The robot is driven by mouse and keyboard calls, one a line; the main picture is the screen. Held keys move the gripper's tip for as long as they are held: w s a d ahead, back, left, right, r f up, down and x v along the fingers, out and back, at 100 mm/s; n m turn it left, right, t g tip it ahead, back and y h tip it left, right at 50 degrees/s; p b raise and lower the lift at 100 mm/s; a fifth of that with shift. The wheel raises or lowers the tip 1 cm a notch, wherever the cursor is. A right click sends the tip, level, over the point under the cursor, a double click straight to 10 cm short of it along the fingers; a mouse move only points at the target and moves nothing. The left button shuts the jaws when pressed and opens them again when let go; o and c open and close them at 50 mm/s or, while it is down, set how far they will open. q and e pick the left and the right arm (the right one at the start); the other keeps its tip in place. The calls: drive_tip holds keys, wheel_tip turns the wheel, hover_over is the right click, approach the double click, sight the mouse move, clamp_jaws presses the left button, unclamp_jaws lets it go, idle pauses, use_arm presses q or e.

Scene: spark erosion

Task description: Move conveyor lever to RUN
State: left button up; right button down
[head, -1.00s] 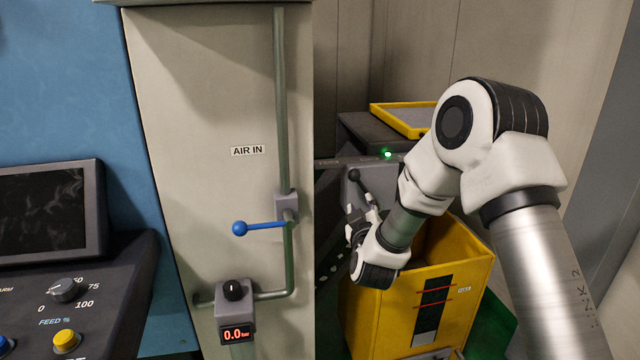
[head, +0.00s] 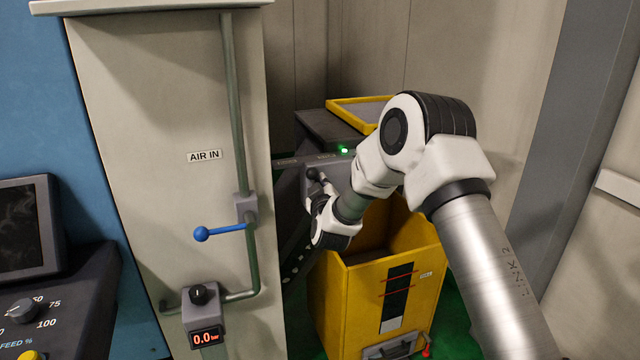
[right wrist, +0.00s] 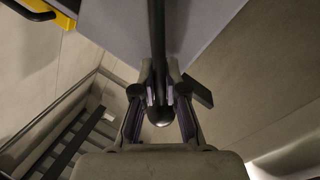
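The conveyor lever is a black rod with a ball knob (head: 312,173) on a grey box beside the yellow bin; its rod also shows in the right wrist view (right wrist: 157,40). My right gripper (head: 318,185) is at the lever's knob end. In the right wrist view its two fingers (right wrist: 161,88) lie close on both sides of the rod and knob and appear shut on it. The RUN marking cannot be read. The lever's base is partly hidden behind my right arm. My left gripper is not in view.
A yellow bin (head: 423,300) stands open below my right arm. A grey pillar (head: 150,130) with a green pipe and blue valve handle (head: 222,232) stands to the left. A green light (head: 344,150) glows behind the lever. A control panel (head: 60,290) is at lower left.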

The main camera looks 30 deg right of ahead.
idle(0.3)
drive_tip(key=shift+s+d+r+m+g, duration=0.15)
drive_tip(key=shift+d+r+m, duration=0.15)
drive_tip(key=shift+d+m, duration=0.45)
drive_tip(key=shift+s+d+r+m+g, duration=0.15)
drive_tip(key=shift+d+r+m, duration=0.2)
drive_tip(key=shift+m, duration=0.6)
drive_tip(key=d+m, duration=0.1)
drive_tip(key=m, duration=0.1)
drive_tip(key=d+m+y+b, duration=0.1)
drive_tip(key=shift+s+d+g, duration=0.3)
drive_tip(key=m, duration=0.1)
drive_tip(key=d+m+b, duration=0.1)
drive_tip(key=d+m+y+b, duration=0.1)
drive_tip(key=shift+s+d+f, duration=0.25)
drive_tip(key=shift+s+f, duration=0.05)
drive_tip(key=shift+s+d+f+m+y+b, duration=0.15)
drive_tip(key=shift+d+f+m+y+b, duration=0.15)
drive_tip(key=shift+d+m+b, duration=0.3)
drive_tip(key=shift+s+d+f+m+y+b, duration=0.15)
drive_tip(key=shift+d+m+y+b, duration=0.25)
drive_tip(key=shift+m+b, duration=0.35)
drive_tip(key=c, duration=1.2)
unclamp_jaws()
drive_tip(key=v, duration=1.2)
